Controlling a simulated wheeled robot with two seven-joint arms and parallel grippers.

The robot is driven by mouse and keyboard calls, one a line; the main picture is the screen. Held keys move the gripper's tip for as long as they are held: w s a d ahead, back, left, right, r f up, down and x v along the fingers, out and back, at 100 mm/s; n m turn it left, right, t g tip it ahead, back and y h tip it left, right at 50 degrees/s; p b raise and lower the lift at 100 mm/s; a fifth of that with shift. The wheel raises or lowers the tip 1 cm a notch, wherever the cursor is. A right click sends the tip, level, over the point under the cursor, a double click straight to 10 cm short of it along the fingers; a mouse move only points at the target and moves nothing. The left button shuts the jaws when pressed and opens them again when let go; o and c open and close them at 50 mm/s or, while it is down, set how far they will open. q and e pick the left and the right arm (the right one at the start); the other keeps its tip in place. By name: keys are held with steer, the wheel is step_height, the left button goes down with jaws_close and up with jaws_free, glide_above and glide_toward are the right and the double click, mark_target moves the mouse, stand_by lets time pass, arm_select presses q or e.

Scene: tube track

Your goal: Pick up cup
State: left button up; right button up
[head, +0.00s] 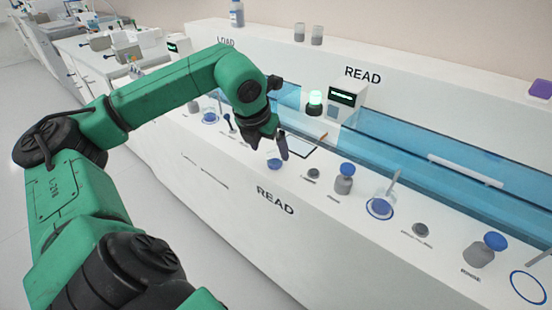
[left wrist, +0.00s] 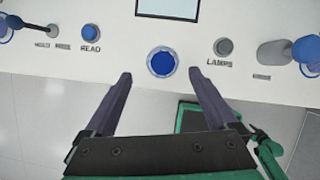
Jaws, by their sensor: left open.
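A small round blue cup (head: 274,164) with a pale rim sits on the white counter. It also shows in the left wrist view (left wrist: 162,61), seen from above, centred just beyond the fingertips. My left gripper (head: 269,144) is open and empty, its fingers pointing down at the cup. In the left wrist view the two dark fingers (left wrist: 160,74) stand wide apart, one on each side of the cup's line. I cannot tell whether they touch the counter. My right gripper is not in view.
A grey knob (head: 313,174) and a blue-capped bottle (head: 343,183) stand right of the cup. A beaker with a rod (head: 383,201) is farther right. A flat panel (head: 306,142) lies behind the cup, before the blue track (head: 415,160). The counter's front edge is near.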

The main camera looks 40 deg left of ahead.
mark_target(273, 153)
arm_select(q)
steer(key=x, duration=0.4)
steer(key=shift+w+d+f+p, duration=0.1)
steer(key=shift+w+f+p, duration=0.1)
steer(key=shift+w+p, duration=0.2)
steer(key=shift+r, duration=0.1)
steer(key=c, duration=1.5)
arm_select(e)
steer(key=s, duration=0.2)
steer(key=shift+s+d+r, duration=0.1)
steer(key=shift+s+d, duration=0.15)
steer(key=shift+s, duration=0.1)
